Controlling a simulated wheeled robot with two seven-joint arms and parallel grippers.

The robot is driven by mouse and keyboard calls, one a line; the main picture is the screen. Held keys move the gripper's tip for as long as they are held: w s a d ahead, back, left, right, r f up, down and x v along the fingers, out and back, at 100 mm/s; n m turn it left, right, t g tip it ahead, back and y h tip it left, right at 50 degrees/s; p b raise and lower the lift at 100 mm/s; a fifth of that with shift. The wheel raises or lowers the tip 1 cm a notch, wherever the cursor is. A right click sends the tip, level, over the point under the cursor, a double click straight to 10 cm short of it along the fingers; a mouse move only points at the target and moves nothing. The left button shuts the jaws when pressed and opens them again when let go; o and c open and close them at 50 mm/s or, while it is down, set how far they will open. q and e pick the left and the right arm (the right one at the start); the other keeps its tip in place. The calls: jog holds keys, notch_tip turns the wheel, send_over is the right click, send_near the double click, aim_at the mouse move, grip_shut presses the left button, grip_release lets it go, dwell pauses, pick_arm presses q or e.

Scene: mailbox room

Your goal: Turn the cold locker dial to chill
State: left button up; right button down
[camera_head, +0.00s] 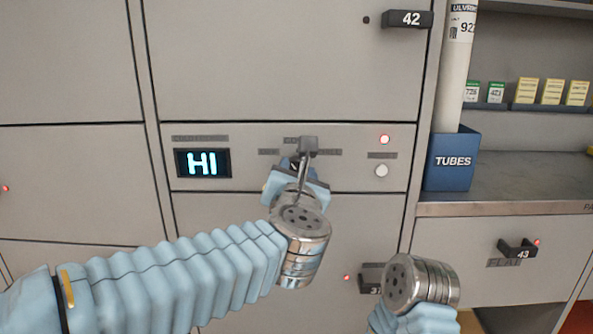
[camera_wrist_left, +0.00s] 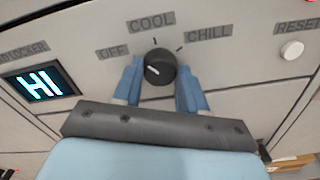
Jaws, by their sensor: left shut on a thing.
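The cold locker dial (camera_wrist_left: 159,66) is a round dark knob on the grey panel, seen in the left wrist view. Labels OFF, COOL and CHILL run from left to right above it. Its short white mark sits on the lower left of its face, toward the OFF side. My left gripper (camera_wrist_left: 160,76) has one blue finger on each side of the dial and is shut on it. In the head view my left gripper (camera_head: 296,182) is at the panel, and the wrist hides most of the dial. My right gripper is not visible; only its wrist link shows.
A display (camera_head: 203,163) reading HI is left of the dial. A white reset button (camera_head: 381,171) and a lit red lamp (camera_head: 384,139) are to the right. A blue TUBES bin (camera_head: 452,162) stands on the counter (camera_head: 520,182) further right.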

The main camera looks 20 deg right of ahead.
pick_arm(q)
jog(key=m+p, duration=0.1)
jog(key=m, duration=0.1)
jog(key=shift+m, duration=0.4)
jog(key=shift+r+m+p, duration=0.1)
jog(key=shift+m+p, duration=0.2)
jog(key=shift+m, duration=0.6)
jog(key=m+p, duration=0.2)
jog(key=m, duration=0.3)
jog(key=shift+p, duration=0.3)
jog(key=m+p, duration=0.3)
jog(key=m, duration=0.3)
jog(key=shift+m, duration=0.4)
jog(key=shift+m+p, duration=1.05)
jog(key=shift+m, duration=0.45)
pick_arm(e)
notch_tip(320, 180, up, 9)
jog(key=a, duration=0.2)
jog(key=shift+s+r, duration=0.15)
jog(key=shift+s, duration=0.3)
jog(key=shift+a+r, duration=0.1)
pick_arm(q)
jog(key=shift+f, duration=0.2)
jog(key=o, duration=1.1)
jog(key=shift+c, duration=0.2)
jog(key=shift+r, duration=0.1)
